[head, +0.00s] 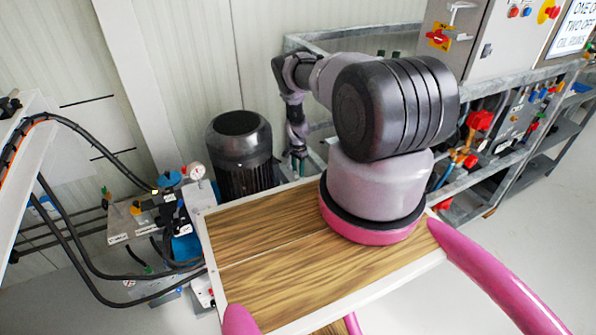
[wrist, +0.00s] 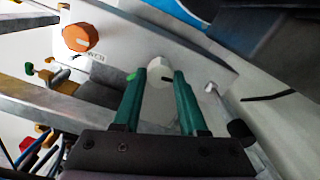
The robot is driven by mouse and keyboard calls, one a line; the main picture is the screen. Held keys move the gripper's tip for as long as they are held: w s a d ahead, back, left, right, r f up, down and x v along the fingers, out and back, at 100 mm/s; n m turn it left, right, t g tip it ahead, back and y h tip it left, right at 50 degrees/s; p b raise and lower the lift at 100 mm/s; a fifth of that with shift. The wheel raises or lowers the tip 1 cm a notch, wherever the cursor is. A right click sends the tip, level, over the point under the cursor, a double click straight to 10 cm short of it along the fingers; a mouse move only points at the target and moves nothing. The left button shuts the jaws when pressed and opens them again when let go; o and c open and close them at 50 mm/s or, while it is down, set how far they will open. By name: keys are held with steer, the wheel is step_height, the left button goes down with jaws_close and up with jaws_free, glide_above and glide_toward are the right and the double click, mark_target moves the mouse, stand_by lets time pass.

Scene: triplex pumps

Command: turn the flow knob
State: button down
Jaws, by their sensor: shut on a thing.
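In the wrist view, my gripper (wrist: 167,72) has two green fingers on either side of a small white knob (wrist: 158,70) on a pale panel. The fingers are shut on this knob, which sits between their tips. I cannot tell from the lettering which knob is the flow knob. In the head view my gripper (head: 297,165) points down behind the wooden top, beside the black motor. The knobs are hidden there.
A black motor (head: 238,150) stands left of my gripper, with a pressure gauge (head: 197,171) and hoses beyond it. A grey metal rail (wrist: 45,97) runs close by on the left in the wrist view. Control cabinets and red-handled valves (head: 480,120) stand at the right.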

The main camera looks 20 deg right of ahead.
mark_target(298, 172)
steer(key=shift+c, duration=2.2)
jaws_free()
step_height(298, 172, up, 11)
steer(key=shift+f, duration=0.1)
